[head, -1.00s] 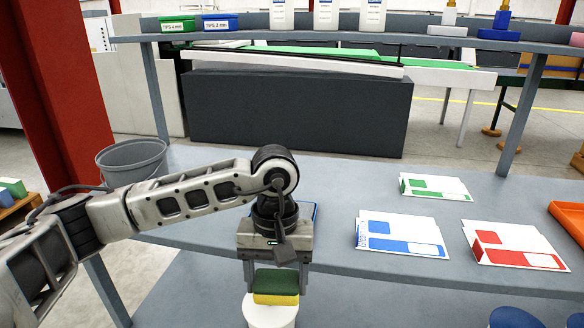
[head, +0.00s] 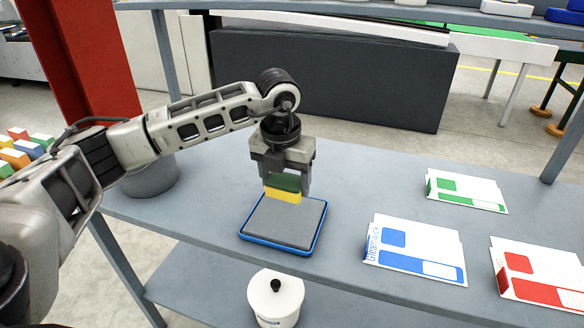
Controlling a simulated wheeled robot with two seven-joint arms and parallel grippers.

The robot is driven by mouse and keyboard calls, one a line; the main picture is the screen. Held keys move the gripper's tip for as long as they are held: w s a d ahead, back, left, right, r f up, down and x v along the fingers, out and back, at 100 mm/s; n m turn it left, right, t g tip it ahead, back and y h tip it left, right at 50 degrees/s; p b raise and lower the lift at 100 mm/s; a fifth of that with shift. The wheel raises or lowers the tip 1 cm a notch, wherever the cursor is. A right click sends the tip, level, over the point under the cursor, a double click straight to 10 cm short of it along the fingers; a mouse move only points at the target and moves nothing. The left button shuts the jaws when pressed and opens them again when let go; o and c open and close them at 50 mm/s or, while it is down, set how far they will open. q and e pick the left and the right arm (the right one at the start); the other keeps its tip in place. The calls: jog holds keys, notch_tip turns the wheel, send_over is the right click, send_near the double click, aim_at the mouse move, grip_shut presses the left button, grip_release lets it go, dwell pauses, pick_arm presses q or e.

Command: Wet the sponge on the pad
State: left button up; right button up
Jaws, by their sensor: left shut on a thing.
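My left gripper (head: 286,188) is shut on the sponge (head: 283,194), which has a green upper layer and a yellow lower layer. The sponge is upright under the jaws, yellow side down. The pad (head: 284,226) is a grey square in a blue-rimmed tray on the table. The sponge is at the back part of the pad in the picture; I cannot tell whether it touches the surface. My right gripper is not in view.
Flat cartons, one blue-marked (head: 415,252), one red-marked (head: 541,276) and one green-marked (head: 466,191), lie on the table (head: 356,190) to the right. A white lidded pot (head: 275,300) stands below the front edge. A grey bucket (head: 152,178) is at the left.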

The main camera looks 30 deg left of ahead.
aim_at(286, 216)
pick_arm(q)
jog(key=shift+w+a, duration=0.1)
jog(key=shift+f+n+b, duration=0.3)
jog(key=shift+f+b, duration=0.3)
jog(key=shift+f, duration=0.15)
notch_tip(286, 216, down, 4)
jog(key=shift+r+b, duration=0.25)
jog(key=shift+b, duration=0.95)
jog(key=shift+f+b, duration=0.3)
jog(key=shift+f, duration=0.15)
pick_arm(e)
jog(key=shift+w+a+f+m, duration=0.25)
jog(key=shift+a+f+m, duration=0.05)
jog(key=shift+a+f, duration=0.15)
pick_arm(q)
jog(key=shift+f, duration=0.1)
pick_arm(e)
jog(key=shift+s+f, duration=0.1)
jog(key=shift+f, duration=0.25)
pick_arm(q)
jog(key=shift+f+b, duration=0.45)
jog(key=shift+f, duration=0.1)
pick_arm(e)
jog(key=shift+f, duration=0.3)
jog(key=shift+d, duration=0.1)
